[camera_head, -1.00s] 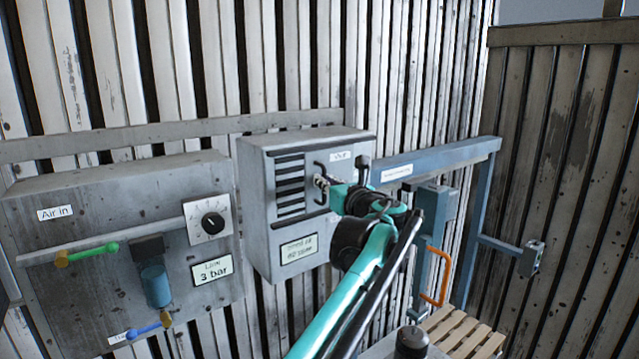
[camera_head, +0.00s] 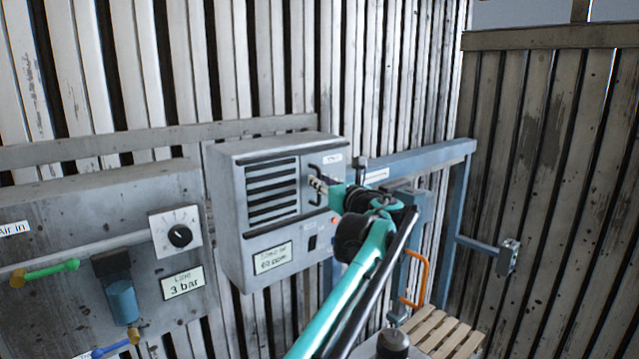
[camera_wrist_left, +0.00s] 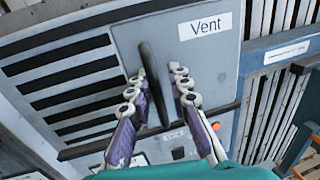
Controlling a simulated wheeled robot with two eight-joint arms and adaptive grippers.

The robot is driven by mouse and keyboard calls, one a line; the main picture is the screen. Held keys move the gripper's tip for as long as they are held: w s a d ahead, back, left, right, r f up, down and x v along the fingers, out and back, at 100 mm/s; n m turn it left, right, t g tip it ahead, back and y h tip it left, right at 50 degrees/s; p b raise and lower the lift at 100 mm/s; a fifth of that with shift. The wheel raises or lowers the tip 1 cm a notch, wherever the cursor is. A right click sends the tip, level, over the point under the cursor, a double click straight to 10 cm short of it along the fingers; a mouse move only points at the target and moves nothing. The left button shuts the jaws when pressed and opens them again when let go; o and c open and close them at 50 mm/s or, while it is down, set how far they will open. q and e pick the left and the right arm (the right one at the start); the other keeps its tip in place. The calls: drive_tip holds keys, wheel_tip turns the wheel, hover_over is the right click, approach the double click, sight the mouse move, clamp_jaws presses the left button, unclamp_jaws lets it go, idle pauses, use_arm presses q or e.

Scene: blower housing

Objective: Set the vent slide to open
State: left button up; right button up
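The vent slide (camera_head: 318,168) is a grey plate labelled "Vent" on the right part of the grey blower housing (camera_head: 222,230). Dark louvre slots show uncovered to its left. It also shows in the left wrist view (camera_wrist_left: 205,62). Its black bar handle (camera_wrist_left: 155,85) stands between the fingers of my left gripper (camera_wrist_left: 160,90). The fingers are apart, one on each side of the bar, with a visible gap on the right side. In the head view the left gripper (camera_head: 318,185) is at the handle and hides part of it. My right gripper is not in view.
Left of the housing, a grey panel (camera_head: 90,230) carries a dial (camera_head: 178,236), a green lever (camera_head: 45,270) and a blue lever (camera_head: 110,348). A blue frame (camera_head: 430,158) and orange handle (camera_head: 421,278) are at the right, near a slatted wooden pallet (camera_head: 440,335).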

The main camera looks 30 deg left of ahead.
use_arm(q)
drive_tip(key=shift+a, duration=0.1)
drive_tip(key=shift+f, duration=0.1)
drive_tip(key=v, duration=1.2)
